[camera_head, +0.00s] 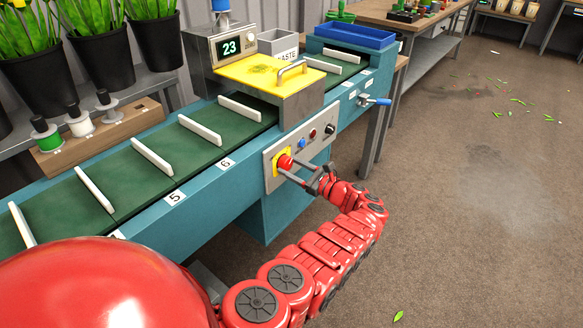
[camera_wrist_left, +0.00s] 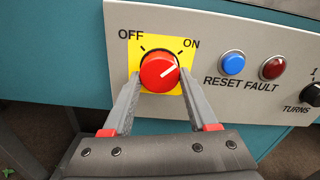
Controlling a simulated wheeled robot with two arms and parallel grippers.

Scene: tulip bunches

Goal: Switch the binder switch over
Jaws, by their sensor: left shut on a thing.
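The binder switch is a round red knob (camera_head: 285,162) on a yellow plate (camera_wrist_left: 176,44) marked OFF at left and ON at right. It sits on the grey control panel (camera_head: 272,181) of the teal binder machine. My left gripper (camera_head: 293,171) is shut on the knob, one finger on each side, as the left wrist view (camera_wrist_left: 159,80) also shows. My right gripper is not in view.
A blue RESET button (camera_wrist_left: 232,63), a red FAULT lamp (camera_wrist_left: 273,67) and a black TURNS knob (camera_wrist_left: 312,93) sit right of the switch. A conveyor (camera_head: 150,180) with white dividers runs to a yellow cover (camera_head: 262,75). A 23 display (camera_head: 229,47) stands behind. The floor at right is mostly clear.

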